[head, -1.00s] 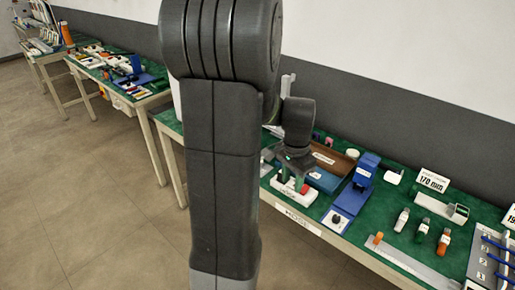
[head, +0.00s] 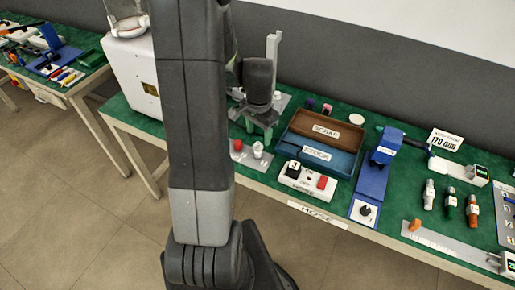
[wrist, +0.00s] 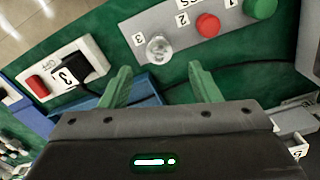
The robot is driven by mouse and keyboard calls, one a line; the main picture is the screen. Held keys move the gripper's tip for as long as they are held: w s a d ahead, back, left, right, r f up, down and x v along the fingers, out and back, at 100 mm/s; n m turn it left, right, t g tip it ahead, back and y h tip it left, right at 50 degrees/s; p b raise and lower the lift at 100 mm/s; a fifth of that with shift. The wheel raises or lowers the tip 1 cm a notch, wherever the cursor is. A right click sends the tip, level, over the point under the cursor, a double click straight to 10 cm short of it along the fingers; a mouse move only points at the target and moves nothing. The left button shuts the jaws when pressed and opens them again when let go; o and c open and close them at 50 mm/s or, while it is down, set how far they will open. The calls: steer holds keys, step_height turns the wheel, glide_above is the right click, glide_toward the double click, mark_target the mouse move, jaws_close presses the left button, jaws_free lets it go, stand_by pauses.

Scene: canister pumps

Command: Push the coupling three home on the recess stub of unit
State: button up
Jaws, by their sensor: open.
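My gripper (wrist: 160,72) is open, with nothing between its green fingers. In the head view my gripper (head: 259,131) hangs above the table, left of the white switch box (head: 307,181). In the wrist view the grey plate (wrist: 153,24) beyond the fingers carries a clear knob (wrist: 159,49) by label 3, a red knob (wrist: 207,25) by label 2 and a green knob (wrist: 259,6). A black block (wrist: 93,64) with a label 3 sits on the switch box (wrist: 66,93). I cannot tell which part is coupling three. A white cabinet (head: 131,72) stands at left; no recess stub shows.
Brown (head: 325,127) and blue (head: 318,153) trays lie right of my gripper. My arm hides part of the table and cabinet.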

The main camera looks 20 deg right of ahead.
mark_target(258, 143)
steer(key=shift+s+a+f, duration=0.1)
steer(key=shift+s+f, duration=0.05)
steer(key=shift+f, duration=0.45)
steer(key=shift+f+p, duration=0.4)
steer(key=shift+f, duration=1.65)
